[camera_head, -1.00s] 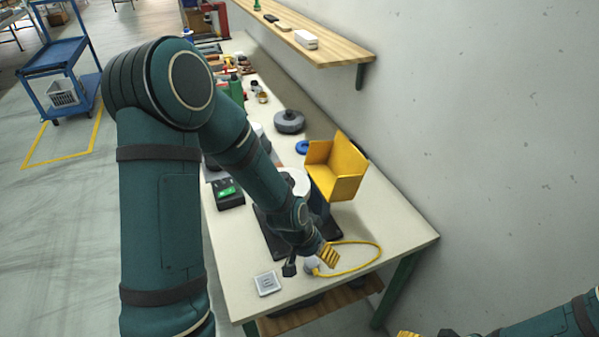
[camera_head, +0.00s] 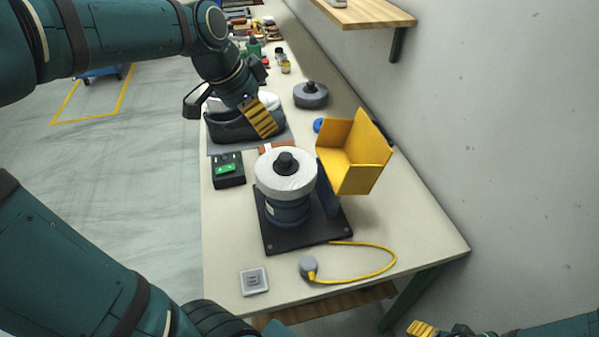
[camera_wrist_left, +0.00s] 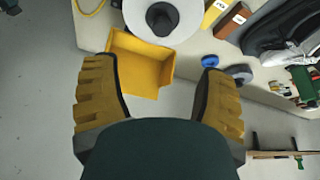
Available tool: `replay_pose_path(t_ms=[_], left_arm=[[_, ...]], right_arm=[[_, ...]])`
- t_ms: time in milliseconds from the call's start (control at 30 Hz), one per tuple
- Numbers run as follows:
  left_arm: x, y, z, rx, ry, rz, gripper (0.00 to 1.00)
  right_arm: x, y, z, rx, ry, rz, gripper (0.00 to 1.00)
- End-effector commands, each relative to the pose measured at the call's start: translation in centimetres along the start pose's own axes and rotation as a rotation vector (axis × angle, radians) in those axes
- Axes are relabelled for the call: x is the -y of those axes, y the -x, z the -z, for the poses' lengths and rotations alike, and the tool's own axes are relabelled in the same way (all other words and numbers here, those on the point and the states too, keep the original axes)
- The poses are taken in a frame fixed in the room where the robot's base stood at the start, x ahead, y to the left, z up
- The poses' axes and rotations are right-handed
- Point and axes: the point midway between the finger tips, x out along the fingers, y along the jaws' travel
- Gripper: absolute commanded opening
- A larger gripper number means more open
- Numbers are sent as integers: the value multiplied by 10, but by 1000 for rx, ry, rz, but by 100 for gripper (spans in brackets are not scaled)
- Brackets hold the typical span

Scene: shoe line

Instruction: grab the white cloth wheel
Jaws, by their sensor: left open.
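The white cloth wheel (camera_head: 270,180) is a thick white disc with a dark hub, mounted on top of a blue-grey motor (camera_head: 288,212) on a black base plate (camera_head: 320,232). In the left wrist view the wheel (camera_wrist_left: 188,22) is at the top edge, partly cut off.
A yellow guard (camera_head: 358,160) stands right beside the wheel. A dark shoe (camera_head: 228,128), a control box with a green switch (camera_head: 229,170) and a grey disc (camera_head: 311,95) share the bench. A yellow cord (camera_head: 385,262) lies in front. The wall is at the right.

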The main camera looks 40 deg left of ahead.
Motion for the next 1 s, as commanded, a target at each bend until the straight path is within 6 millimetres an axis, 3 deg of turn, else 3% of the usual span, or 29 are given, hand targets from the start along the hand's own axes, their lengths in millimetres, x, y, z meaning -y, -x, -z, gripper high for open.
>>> replay_pose_path(t_ms=[33,267,600,867,1000], left_arm=[[0,-9,-4,0,0,0,72],[0,-23,-6,2,-1,-2,72],[-1,-84,-6,3,-2,-3,72],[0,-102,-6,1,0,-1,72],[-1,-121,-8,3,-1,-2,72]], right_arm=[[-4,-10,-2,2,1,-1,69],[-5,-16,-3,3,2,-2,69],[-9,-26,-8,13,6,0,69],[-10,-28,-10,17,7,0,69],[-11,-32,-11,20,8,0,69]])
